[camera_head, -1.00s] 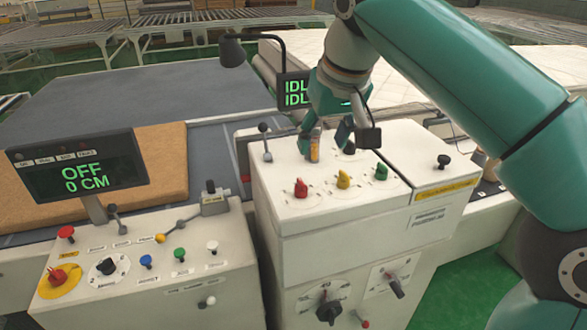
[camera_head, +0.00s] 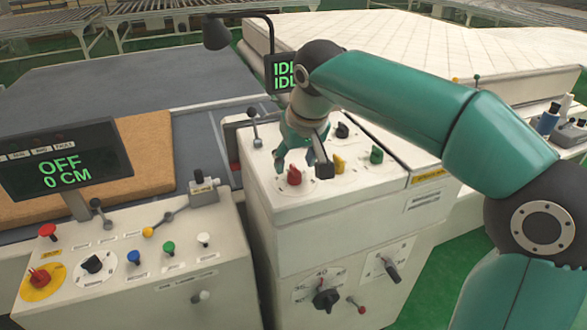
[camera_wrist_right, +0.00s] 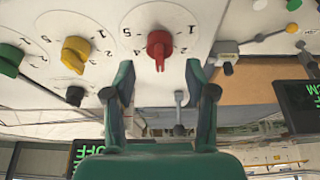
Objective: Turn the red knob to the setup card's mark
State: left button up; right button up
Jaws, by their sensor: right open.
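The red knob (camera_head: 294,177) is the leftmost of a row of coloured knobs on the white console's top face. In the right wrist view the red knob (camera_wrist_right: 159,48) sits on a round white dial with numbers around it. My right gripper (camera_head: 300,160) is just above and behind the red knob in the head view. In the wrist view its two fingers (camera_wrist_right: 160,84) are spread, with the red knob between and beyond their tips. Nothing is between the fingers. I cannot make out a setup card. My left gripper is not in view.
A yellow knob (camera_head: 338,164) and a green knob (camera_head: 376,155) stand close to the right, with a black knob (camera_head: 342,130) behind. A lamp (camera_head: 216,33) and an idle display (camera_head: 281,72) rise behind.

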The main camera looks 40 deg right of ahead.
aim_at(296, 168)
jog(key=shift+x, duration=1.65)
grip_shut()
jog(key=shift+m, duration=0.5)
jog(key=m+h, duration=0.1)
jog(key=m, duration=0.1)
jog(key=m+h, duration=0.1)
jog(key=m, duration=0.1)
jog(key=shift+d+m+g, duration=0.1)
jog(key=shift+m+g, duration=0.2)
jog(key=shift+g, duration=0.1)
jog(key=m, duration=0.2)
jog(key=m+g+h, duration=0.1)
jog(key=m, duration=0.2)
jog(key=shift+s+d+r+g, duration=0.1)
jog(key=shift+s+g, duration=0.05)
jog(key=shift+g, duration=0.15)
